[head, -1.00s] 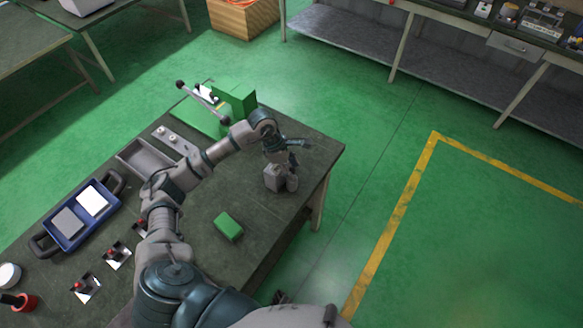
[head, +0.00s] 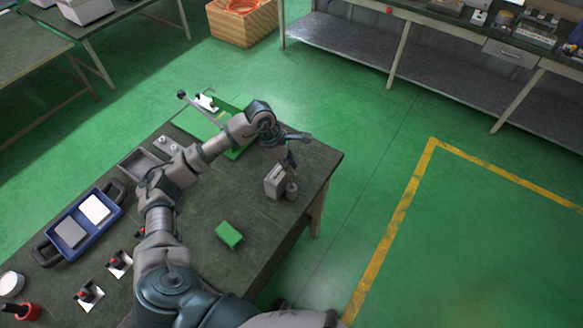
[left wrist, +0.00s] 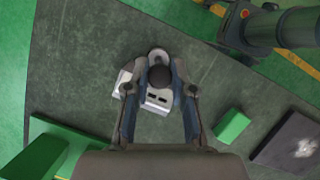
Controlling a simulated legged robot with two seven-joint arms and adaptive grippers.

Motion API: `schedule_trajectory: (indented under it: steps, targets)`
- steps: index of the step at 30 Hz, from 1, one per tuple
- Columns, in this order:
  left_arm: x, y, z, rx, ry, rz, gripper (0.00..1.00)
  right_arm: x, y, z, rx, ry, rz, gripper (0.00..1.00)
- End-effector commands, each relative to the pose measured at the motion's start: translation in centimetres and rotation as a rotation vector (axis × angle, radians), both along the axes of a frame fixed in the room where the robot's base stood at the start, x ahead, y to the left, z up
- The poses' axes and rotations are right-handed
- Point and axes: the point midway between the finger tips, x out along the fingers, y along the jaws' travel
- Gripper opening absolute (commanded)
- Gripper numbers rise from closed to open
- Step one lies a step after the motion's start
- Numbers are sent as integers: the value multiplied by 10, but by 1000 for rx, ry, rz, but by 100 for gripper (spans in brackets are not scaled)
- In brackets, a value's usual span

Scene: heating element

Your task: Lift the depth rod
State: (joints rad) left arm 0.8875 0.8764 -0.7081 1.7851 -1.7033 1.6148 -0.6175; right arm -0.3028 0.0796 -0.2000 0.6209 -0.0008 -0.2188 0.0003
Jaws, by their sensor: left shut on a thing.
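My left gripper (head: 288,160) is over the far right part of the table, above a small grey block device (head: 274,182) with a short cylinder (head: 291,191) at its right side. In the left wrist view, the gripper (left wrist: 160,88) points down with its fingers on either side of a dark round knob (left wrist: 160,74), which I take to be the top of the depth rod. It is shut on this knob. The grey-white device (left wrist: 155,100) lies below, partly hidden by knob and fingers. The rod's lower end cannot be made out. My right gripper is not in view.
A green box (head: 229,234) lies on the table (head: 265,220), nearer to me. A green machine with a lever (head: 200,110) stands behind my arm. A blue tray (head: 83,245) and small parts are at left. The table's right edge is close to the device.

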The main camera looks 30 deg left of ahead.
Motion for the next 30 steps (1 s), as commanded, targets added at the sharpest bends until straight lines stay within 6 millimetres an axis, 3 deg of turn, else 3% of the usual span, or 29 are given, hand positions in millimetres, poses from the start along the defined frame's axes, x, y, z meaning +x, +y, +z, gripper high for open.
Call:
schedule_trajectory:
  steps: [4, 5, 8, 20, 30]
  targets:
    - [3, 3, 5, 0, -15, 9, 0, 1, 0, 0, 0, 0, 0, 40]
    - [3, 3, 5, 0, -16, 10, 26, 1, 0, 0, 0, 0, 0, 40]
    - [3, 3, 5, -1, -15, 9, 50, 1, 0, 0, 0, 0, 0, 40]
    - [2, 4, 10, 0, -12, 6, 50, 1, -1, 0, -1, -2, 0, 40]
    - [-4, 32, 75, -2, -15, 7, 50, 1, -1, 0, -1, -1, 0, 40]
